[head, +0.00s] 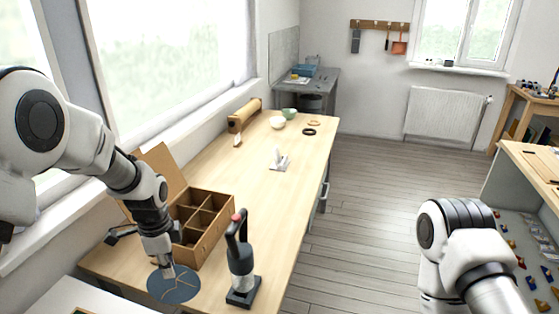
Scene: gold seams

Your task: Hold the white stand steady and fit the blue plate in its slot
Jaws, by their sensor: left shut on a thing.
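The blue plate (184,291), round with pale gold seams, is at the near left end of the wooden table. My left gripper (167,271) comes down over it and is shut on its upper part. Whether the plate touches the table is hard to tell. The white stand (280,162) is upright farther along the table, near its right edge, with no gripper near it. Its slot is too small to make out. My right arm shows at the lower right, beyond the table's edge; its gripper is out of view.
A wooden compartment box (208,241) with a raised lid is close beside my left gripper. A dark upright tool (240,262) stands right of the plate. Bowls (277,122), a black ring (309,132) and a brown roll (244,114) are at the far end. The table's middle is mostly clear.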

